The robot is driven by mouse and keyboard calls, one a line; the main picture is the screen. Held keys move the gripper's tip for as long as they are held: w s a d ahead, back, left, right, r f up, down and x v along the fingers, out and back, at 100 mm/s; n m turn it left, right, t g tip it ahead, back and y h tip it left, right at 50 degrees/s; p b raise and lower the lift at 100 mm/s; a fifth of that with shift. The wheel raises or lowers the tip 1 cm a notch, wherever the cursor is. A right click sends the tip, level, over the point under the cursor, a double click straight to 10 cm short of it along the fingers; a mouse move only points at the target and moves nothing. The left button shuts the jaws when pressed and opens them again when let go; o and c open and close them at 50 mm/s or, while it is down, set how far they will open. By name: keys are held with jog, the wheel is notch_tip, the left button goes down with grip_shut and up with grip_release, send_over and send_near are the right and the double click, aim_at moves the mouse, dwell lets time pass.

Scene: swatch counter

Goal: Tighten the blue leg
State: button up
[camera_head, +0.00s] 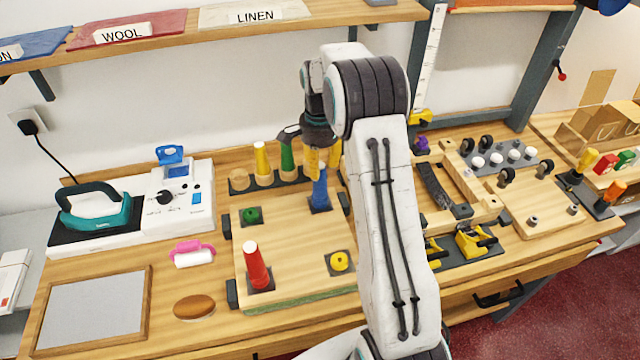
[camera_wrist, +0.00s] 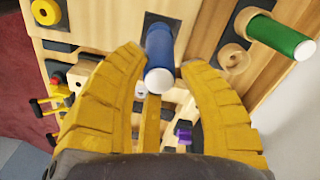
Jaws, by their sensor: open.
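The blue leg (camera_head: 320,188) stands upright on a dark plate at the back right corner of the wooden board (camera_head: 300,245). In the wrist view the blue leg (camera_wrist: 160,55) shows its pale round end between my fingers. My gripper (camera_head: 322,160) is above and around the top of the blue leg, with its yellow fingers apart. In the wrist view my gripper (camera_wrist: 160,62) is open, one finger on each side of the leg, with gaps visible. Part of the leg's top is hidden by the fingers in the head view.
A red leg (camera_head: 256,265) stands on the board's front left corner. A green socket (camera_head: 251,215) and a yellow socket (camera_head: 340,261) hold the other corners. A yellow leg (camera_head: 262,160) and a green leg (camera_head: 287,158) stand in a rack behind the board, close to my gripper.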

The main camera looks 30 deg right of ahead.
jog(key=n, duration=0.5)
jog(key=shift+n, duration=0.3)
jog(key=n, duration=0.6)
jog(key=shift+c, duration=0.3)
grip_shut()
jog(key=shift+s, duration=0.1)
jog(key=shift+f+m, duration=0.1)
jog(key=shift+m, duration=2.5)
